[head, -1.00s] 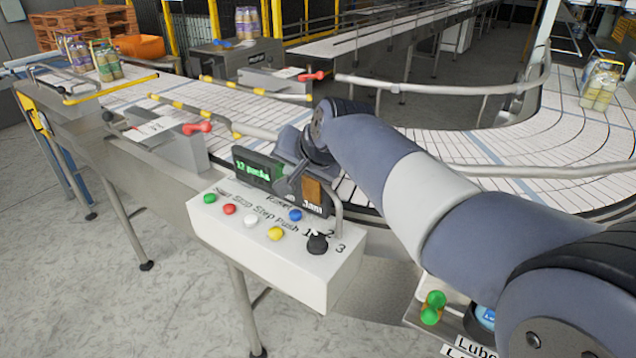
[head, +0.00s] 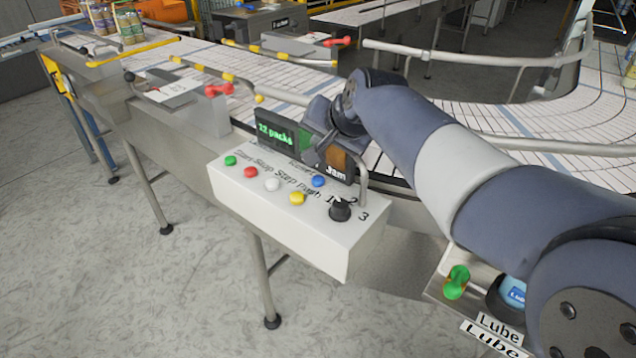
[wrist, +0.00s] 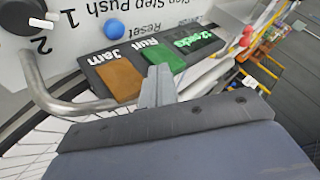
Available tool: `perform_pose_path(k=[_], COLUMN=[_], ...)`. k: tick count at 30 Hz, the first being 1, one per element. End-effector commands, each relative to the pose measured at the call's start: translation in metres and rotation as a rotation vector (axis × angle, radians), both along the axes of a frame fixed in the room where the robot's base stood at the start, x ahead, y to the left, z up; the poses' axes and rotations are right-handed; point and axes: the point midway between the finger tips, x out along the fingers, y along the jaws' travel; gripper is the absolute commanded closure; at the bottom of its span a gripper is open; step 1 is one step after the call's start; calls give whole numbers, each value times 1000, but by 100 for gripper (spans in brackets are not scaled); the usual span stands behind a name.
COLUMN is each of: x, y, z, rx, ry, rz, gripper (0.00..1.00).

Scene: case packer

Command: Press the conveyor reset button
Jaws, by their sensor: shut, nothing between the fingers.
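The blue reset button (head: 318,181) sits on the sloped top of the white control box (head: 300,225), below the display. It also shows at the top of the wrist view (wrist: 147,10), beside the printed word Reset. My gripper (head: 313,157) is shut and empty. It is in front of the display panel (head: 278,133), a little above and behind the blue button and apart from it. In the wrist view, the closed fingers (wrist: 161,82) overlap the panel between the brown Jam lamp (wrist: 120,78) and the green Run lamp (wrist: 163,57).
Green (head: 231,160), red (head: 250,172), white (head: 272,184) and yellow (head: 297,198) buttons and a black knob (head: 340,209) share the box. A bent metal rail (wrist: 50,95) stands beside the display. Floor (head: 190,290) in front is clear.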

Motion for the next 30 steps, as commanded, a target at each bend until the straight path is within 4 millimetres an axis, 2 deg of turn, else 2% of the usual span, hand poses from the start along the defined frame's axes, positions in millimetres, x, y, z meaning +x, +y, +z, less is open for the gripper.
perform_pose_path(k=[1,6,12,30], x=[0,0,0,0], y=[0,0,0,0], z=[-14,-40,-60,-62], rx=[-1,-1,-1,-1], ry=[1,2,1,1], rz=[0,1,0,0], gripper=[100,100,100,100])
